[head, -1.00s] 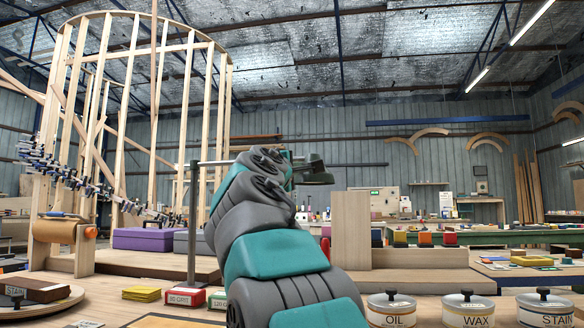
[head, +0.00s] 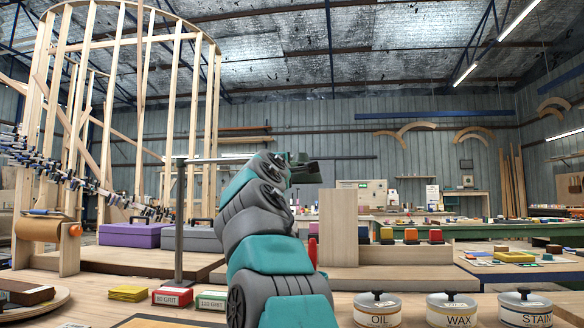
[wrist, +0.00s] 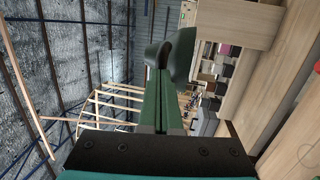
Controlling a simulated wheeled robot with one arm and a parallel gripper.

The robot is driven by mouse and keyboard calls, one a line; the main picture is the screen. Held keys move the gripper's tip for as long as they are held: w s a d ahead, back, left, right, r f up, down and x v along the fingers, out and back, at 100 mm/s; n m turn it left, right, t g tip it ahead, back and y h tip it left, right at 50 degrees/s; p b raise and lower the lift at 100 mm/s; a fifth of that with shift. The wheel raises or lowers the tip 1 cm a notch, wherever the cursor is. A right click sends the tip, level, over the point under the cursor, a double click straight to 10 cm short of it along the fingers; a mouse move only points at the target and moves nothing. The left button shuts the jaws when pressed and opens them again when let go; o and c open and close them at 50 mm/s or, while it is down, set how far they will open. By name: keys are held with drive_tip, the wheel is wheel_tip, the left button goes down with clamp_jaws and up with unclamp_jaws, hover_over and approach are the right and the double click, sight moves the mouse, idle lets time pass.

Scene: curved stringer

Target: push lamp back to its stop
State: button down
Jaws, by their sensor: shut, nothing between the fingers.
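The lamp has a thin upright post (head: 179,225) and a horizontal rod (head: 215,160) running right from its top, behind my arm. Its dark green head (head: 308,173) shows at the rod's right end, just past the end of my arm. In the wrist view the dark green lamp head (wrist: 182,55) is right at the tips of my gripper (wrist: 160,72). The green fingers lie together, with nothing between them. I cannot tell whether they touch the lamp. My arm hides the gripper in the head view. No stop can be made out.
An upright wooden board (head: 337,228) stands right of my arm. Tins marked OIL (head: 378,310), WAX (head: 452,310) and STAIN (head: 526,309) line the front right. A red grit box (head: 172,297) and a purple case (head: 131,235) are at left. A tall curved wooden frame stands behind them.

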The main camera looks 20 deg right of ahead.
drive_tip(key=w+d+p, duration=0.1)
drive_tip(key=w+d+n+t+y+p, duration=0.1)
drive_tip(key=d+p, duration=0.1)
drive_tip(key=w+d+y+p, duration=0.1)
drive_tip(key=d+p, duration=0.1)
drive_tip(key=shift+w+r+n+t, duration=0.2)
drive_tip(key=shift+r+n+t, duration=0.1)
drive_tip(key=shift+t, duration=0.1)
drive_tip(key=shift+f, duration=0.15)
drive_tip(key=shift+f, duration=0.1)
drive_tip(key=shift+s+a+f+b, duration=0.15)
drive_tip(key=shift+f+b, duration=0.15)
drive_tip(key=shift+b, duration=0.25)
drive_tip(key=r+b+v, duration=0.1)
drive_tip(key=b+v, duration=0.3)
drive_tip(key=v, duration=1)
drive_tip(key=shift+a+r+b, duration=0.2)
drive_tip(key=shift+b, duration=0.15)
